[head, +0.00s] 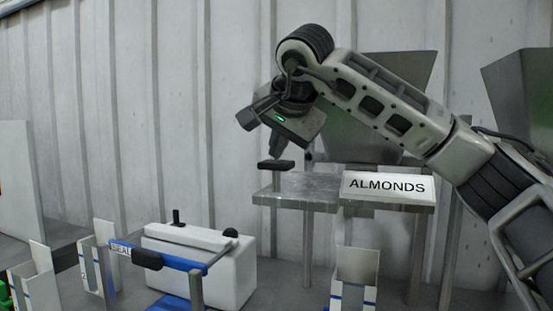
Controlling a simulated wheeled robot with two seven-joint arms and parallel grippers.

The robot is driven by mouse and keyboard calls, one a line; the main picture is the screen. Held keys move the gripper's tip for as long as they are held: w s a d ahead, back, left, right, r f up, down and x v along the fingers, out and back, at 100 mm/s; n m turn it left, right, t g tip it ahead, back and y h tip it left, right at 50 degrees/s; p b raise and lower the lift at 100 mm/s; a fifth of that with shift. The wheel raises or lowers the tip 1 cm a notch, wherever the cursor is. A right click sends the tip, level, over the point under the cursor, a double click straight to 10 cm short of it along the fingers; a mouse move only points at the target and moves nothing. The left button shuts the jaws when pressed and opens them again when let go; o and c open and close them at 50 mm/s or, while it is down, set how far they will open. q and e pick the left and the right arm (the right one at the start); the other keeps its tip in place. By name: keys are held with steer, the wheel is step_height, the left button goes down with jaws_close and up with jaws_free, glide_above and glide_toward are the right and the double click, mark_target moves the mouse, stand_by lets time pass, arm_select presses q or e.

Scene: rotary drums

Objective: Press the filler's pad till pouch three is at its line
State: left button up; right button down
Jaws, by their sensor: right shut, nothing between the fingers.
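The filler is a grey metal hopper (372,110) over a flat plate (310,188) that bears a white sign reading ALMONDS (387,187). A small black pad (276,165) stands up at the left end of the plate. My right gripper (276,153) is shut and empty, pointing down right over the pad; I cannot tell whether it touches it. A white pouch (357,266) with a blue line near its base stands below the sign; its contents cannot be made out. Its number is not readable. My left gripper is out of view.
A white sealer box (228,275) with a blue bar and black knobs stands at lower left. Open white pouches (98,265) and (40,287) stand left of it. A second hopper (522,100) is at the right, partly behind my right arm. A corrugated wall closes the back.

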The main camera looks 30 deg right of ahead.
mark_target(278, 162)
steer(key=shift+f+b, duration=0.6)
steer(key=shift+f, duration=0.55)
stand_by(0.6)
steer(key=shift+r, duration=0.15)
step_height(278, 162, up, 2)
steer(key=p, duration=0.2)
steer(key=shift+r+p, duration=0.2)
steer(key=shift+p, duration=0.2)
steer(key=shift+r+p, duration=0.8)
step_height(278, 162, up, 5)
steer(key=p, duration=0.5)
